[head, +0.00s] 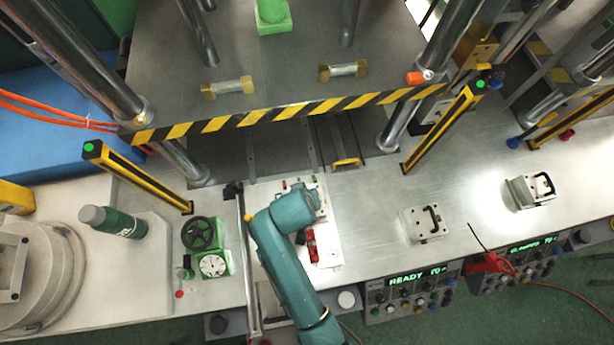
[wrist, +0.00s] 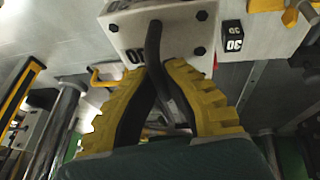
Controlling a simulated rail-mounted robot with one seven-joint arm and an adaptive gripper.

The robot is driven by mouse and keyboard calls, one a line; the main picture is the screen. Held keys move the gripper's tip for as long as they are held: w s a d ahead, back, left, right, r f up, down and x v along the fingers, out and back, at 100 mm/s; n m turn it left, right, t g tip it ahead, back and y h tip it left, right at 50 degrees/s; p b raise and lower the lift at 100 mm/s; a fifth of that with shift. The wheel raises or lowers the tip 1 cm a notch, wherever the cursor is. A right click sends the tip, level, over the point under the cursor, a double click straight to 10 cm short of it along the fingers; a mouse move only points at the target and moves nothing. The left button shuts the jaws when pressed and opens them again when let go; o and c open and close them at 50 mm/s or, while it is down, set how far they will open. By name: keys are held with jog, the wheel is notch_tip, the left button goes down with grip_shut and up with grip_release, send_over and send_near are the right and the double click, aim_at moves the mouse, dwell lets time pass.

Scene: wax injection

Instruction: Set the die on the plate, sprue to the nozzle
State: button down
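In the wrist view a pale block-shaped die (wrist: 185,30) with dark bolts and a black bar handle (wrist: 154,45) fills the top middle. My gripper (wrist: 160,72) has its two yellow ribbed fingers closed in on either side of that handle, and they look shut on it. In the head view my arm covers the gripper and most of what is beneath it. The steel press bed (head: 220,153) lies under the raised upper platen, just beyond my arm. I cannot make out the nozzle or the sprue, nor whether the held die touches anything.
Two other handled dies, a nearer one (head: 412,227) and a farther one (head: 517,193), stand on the bench to the right. A striped platen edge (head: 290,112), steel columns and yellow posts (head: 437,130) surround the bed.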

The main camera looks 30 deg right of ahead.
jog(key=shift+w, duration=0.15)
jog(key=c, duration=1.2)
grip_release()
jog(key=shift+o, duration=0.2)
jog(key=shift+s+f, duration=0.2)
jog(key=shift+f, duration=0.05)
jog(key=v, duration=1.2)
jog(key=shift+r, duration=0.2)
jog(key=shift+w, duration=0.15)
